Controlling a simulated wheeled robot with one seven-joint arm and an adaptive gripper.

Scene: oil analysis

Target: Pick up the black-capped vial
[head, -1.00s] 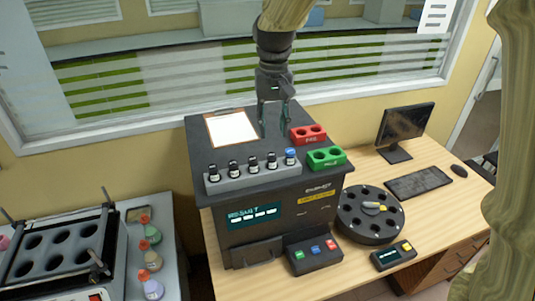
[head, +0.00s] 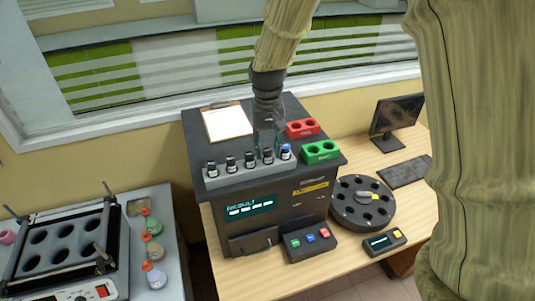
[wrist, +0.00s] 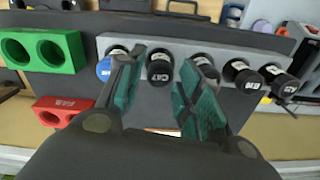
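Several black-capped vials and one blue-capped vial (head: 286,152) stand in a row in a grey rack (head: 240,178) on top of the dark analyser. My gripper (head: 267,142) is over the right part of the rack in the head view. In the wrist view my gripper (wrist: 157,80) is open, its teal-padded fingers apart. The black-capped vial (wrist: 160,70) beside the blue-capped vial (wrist: 106,67) shows between the fingers. I cannot tell whether the fingertips reach down to its cap. The right finger partly hides another black-capped vial (wrist: 206,66).
A red two-hole block (head: 302,128) and a green two-hole block (head: 322,152) stand right of the rack. A clipboard (head: 227,124) lies behind it. A round black carousel (head: 362,203) and a button box (head: 310,243) are on the wooden desk.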

